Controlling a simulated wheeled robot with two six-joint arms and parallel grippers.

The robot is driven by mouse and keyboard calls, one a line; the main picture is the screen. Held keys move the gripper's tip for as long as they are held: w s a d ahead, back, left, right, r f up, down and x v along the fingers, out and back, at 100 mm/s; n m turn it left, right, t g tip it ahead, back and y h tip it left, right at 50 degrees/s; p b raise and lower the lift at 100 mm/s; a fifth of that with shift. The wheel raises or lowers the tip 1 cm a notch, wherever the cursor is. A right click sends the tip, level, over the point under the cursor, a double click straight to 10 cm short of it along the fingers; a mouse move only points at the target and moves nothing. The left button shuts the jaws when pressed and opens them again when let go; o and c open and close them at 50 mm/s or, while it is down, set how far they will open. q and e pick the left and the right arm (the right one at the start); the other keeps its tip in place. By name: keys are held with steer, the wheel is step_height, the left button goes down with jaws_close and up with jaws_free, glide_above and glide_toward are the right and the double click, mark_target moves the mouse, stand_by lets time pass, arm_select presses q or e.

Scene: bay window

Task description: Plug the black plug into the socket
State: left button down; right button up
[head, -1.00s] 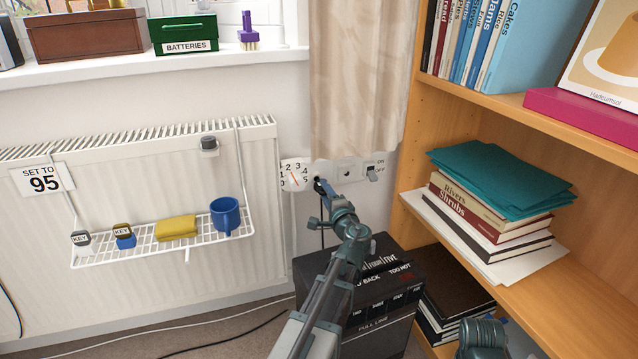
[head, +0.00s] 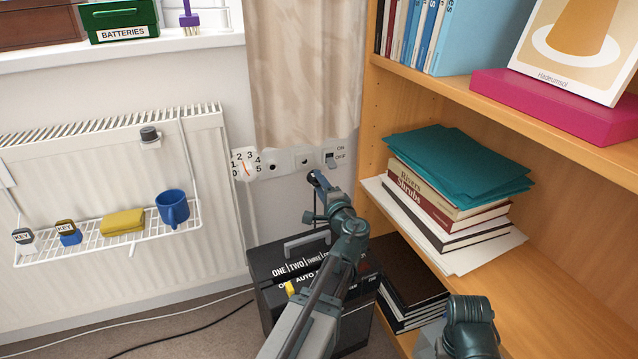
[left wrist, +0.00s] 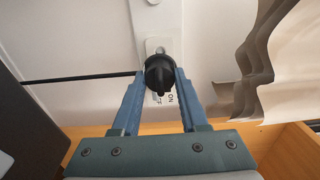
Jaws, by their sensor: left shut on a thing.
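My left gripper (head: 318,180) is shut on the black plug (left wrist: 159,73), which sits between its blue-grey fingertips in the left wrist view. A black cord runs off to the left there. In the head view the plug is too small and too covered to make out. The white wall panel holds a numbered dial (head: 244,165), two round fittings with dark centres (head: 272,167) (head: 305,161) and an ON/OFF switch (head: 330,159). The gripper tip shows just below the switch and right fitting. I cannot tell its distance from the wall.
A black box (head: 264,290) with a grey handle stands below the panel. A bookshelf (head: 375,100) is close on the right, a curtain (head: 300,70) hangs above. The radiator (head: 80,170) with a wire rack and blue mug (head: 172,207) is left.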

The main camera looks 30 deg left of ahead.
arm_select(q)
steer(key=shift+w, duration=0.1)
steer(key=shift+x, duration=2.85)
steer(key=shift+x, duration=1.4)
steer(key=shift+c, duration=1.8)
jaws_free()
steer(key=v, duration=1.4)
steer(key=shift+a, duration=0.15)
